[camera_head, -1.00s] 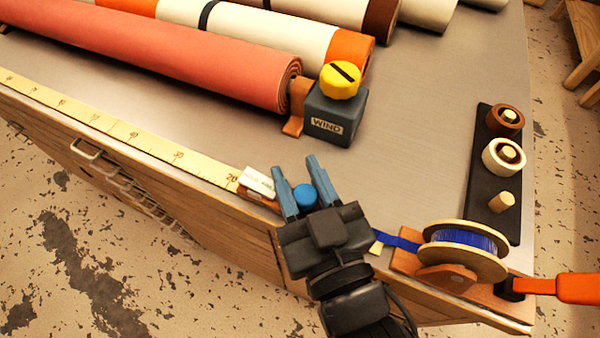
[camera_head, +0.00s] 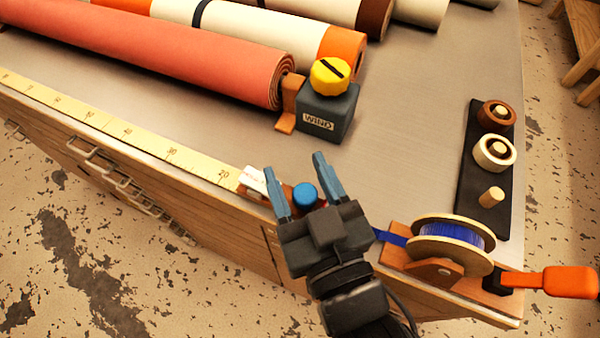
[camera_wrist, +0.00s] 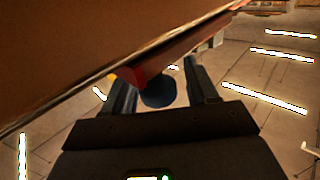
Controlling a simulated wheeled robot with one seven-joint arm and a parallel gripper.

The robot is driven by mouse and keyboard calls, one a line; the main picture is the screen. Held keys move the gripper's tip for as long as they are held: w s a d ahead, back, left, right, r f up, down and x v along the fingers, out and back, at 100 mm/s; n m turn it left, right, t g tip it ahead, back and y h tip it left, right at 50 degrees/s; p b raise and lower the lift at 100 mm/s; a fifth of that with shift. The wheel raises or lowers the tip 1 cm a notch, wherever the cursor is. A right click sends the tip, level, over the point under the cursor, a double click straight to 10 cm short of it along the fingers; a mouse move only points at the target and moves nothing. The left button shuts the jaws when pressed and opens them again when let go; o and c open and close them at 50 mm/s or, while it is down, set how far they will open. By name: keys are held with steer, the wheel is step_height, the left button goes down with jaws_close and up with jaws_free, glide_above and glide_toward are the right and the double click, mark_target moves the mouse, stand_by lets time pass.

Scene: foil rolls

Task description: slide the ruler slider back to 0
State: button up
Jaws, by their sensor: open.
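The pale yellow ruler (camera_head: 130,134) runs along the table's front edge, with its 20 mark beside the slider. The slider has a white label piece (camera_head: 253,180), a reddish body and a round blue knob (camera_head: 305,196). My gripper (camera_head: 296,164) is open, with one blue finger on each side of the knob in the head view. In the wrist view the dark blue knob (camera_wrist: 158,92) shows between the fingers, under the red slider body (camera_wrist: 142,74). I cannot tell whether a finger touches it. The gripper hides part of the slider.
A grey box marked WIND with a yellow knob (camera_head: 330,76) stands behind the ruler, beside a red roll (camera_head: 160,45). A blue ribbon spool (camera_head: 450,244) with an orange crank handle (camera_head: 570,281) sits at the right corner. Drawer handles line the table's front.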

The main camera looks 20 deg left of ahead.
mark_target(309, 204)
steer(key=b+v, duration=0.1)
steer(key=v, duration=0.5)
steer(key=shift+f, duration=0.1)
steer(key=shift+v, duration=0.9)
steer(key=shift+d, duration=0.1)
